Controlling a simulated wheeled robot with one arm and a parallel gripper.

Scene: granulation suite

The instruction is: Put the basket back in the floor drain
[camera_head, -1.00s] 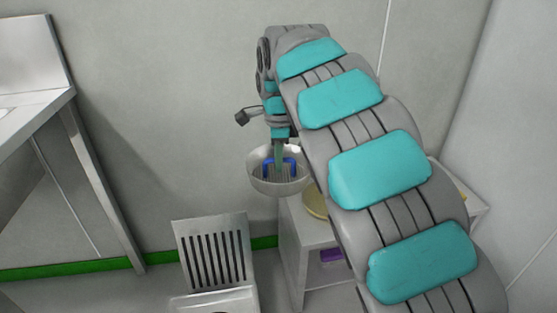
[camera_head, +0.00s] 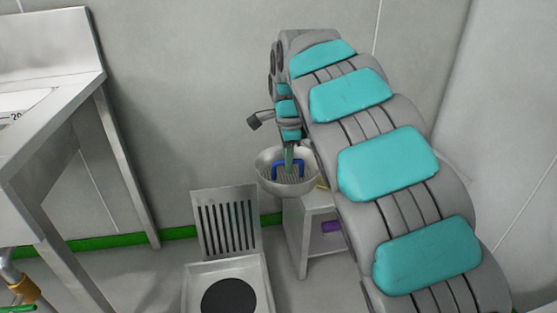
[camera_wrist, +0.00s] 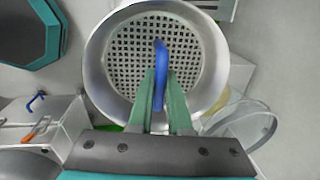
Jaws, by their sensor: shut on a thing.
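The basket (camera_head: 270,183) is a round metal bowl with a perforated bottom and a blue handle (camera_wrist: 161,62). My gripper (camera_head: 289,158) is shut on the blue handle and holds the basket in the air, in front of the wall. In the wrist view the green fingers of my gripper (camera_wrist: 160,92) close around the handle, and the basket (camera_wrist: 96,62) fills the upper middle. The floor drain (camera_head: 257,290) is a square metal frame with a dark round opening (camera_head: 228,296), low in the head view. A slotted grate (camera_head: 226,224) stands tilted up at its back edge.
A small grey stand (camera_head: 308,236) with a purple item (camera_head: 331,226) inside is below and right of the basket. A steel table (camera_head: 72,90) stands at the left. An orange and green fitting (camera_head: 24,290) is at the lower left. The floor between table and drain is clear.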

